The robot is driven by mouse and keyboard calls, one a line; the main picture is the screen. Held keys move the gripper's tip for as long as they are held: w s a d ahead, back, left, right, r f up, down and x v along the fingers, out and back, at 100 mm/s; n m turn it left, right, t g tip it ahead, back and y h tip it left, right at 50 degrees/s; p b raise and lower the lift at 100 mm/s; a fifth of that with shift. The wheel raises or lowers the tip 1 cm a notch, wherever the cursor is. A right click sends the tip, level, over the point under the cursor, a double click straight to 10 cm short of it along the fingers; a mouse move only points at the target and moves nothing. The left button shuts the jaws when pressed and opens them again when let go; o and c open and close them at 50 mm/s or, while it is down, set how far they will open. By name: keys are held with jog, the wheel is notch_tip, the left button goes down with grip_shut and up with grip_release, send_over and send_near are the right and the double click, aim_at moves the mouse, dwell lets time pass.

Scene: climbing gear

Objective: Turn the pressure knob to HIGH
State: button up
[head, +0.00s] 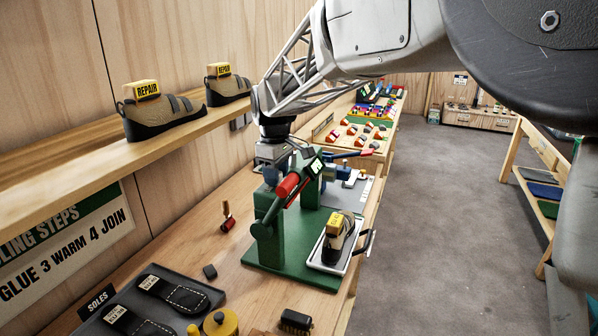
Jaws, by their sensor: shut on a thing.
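The green press (270,240) stands on the bench, with two uprights, a lever with a red grip (287,186) and a small dark panel with light marks (314,168). My gripper (272,173) points down at the top of the press, behind the lever. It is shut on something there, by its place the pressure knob. The knob itself is hidden by the gripper and the lever, so its setting cannot be read. A shoe with a yellow tag (335,222) sits in a tray (340,262) on the press base.
Two tagged shoes (160,112) stand on the wall shelf (90,172) at left. A dark tray of soles (190,318), a yellow round container (222,322), a black brush (295,321) and a red-ended tool (228,222) lie on the bench. The floor at right is clear.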

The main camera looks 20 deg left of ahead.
dwell(0.3)
jog(key=o, duration=0.9)
jog(key=shift+r, duration=3.95)
